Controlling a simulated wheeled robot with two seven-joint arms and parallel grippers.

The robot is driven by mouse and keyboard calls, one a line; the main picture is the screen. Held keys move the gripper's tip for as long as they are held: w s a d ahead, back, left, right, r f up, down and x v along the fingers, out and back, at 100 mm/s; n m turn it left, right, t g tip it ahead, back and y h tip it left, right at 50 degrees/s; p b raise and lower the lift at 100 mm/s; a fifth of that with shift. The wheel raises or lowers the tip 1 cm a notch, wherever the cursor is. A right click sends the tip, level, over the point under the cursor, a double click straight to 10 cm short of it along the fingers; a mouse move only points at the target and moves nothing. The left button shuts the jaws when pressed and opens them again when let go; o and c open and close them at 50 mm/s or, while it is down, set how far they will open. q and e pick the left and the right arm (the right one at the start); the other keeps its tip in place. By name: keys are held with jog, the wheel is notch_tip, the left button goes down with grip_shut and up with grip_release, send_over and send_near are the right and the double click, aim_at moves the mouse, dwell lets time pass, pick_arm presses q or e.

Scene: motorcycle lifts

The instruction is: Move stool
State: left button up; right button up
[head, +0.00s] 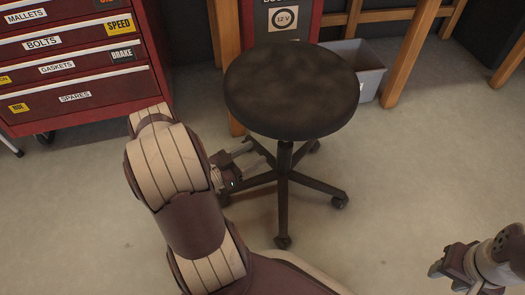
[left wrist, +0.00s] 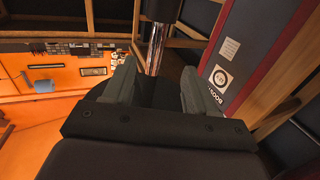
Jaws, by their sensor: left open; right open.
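The stool (head: 290,92) stands upright on the floor in the head view, with a round dark seat, a central post and a base of several legs on casters. My left gripper (head: 246,158) is low beside the stool, left of its post and below the seat's edge. It is open, and its fingers also show in the left wrist view (left wrist: 160,88). There, a dark and shiny post (left wrist: 154,45), which looks like the stool's, stands beyond the gap between the fingers. I cannot tell whether they touch it. My right gripper (head: 450,272) is open and empty at the lower right, away from the stool.
A red drawer cabinet (head: 80,95) with labelled drawers stands at the upper left. A grey bin (head: 358,72) and a wooden frame (head: 408,55) are behind the stool, with a red and dark unit (head: 283,22). The floor to the right of the stool is clear.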

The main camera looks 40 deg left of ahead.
aim_at(283, 145)
pick_arm(q)
jog(key=shift+s+d, duration=0.1)
jog(key=b+x, duration=0.7)
jog(key=x, duration=0.4)
jog(key=shift+w+d+f, duration=0.15)
jog(key=shift+w+f, duration=0.05)
jog(key=shift+w, duration=0.1)
jog(key=shift+w+d+r, duration=0.15)
jog(key=shift+w+d, duration=0.05)
jog(key=shift+w, duration=0.3)
grip_shut()
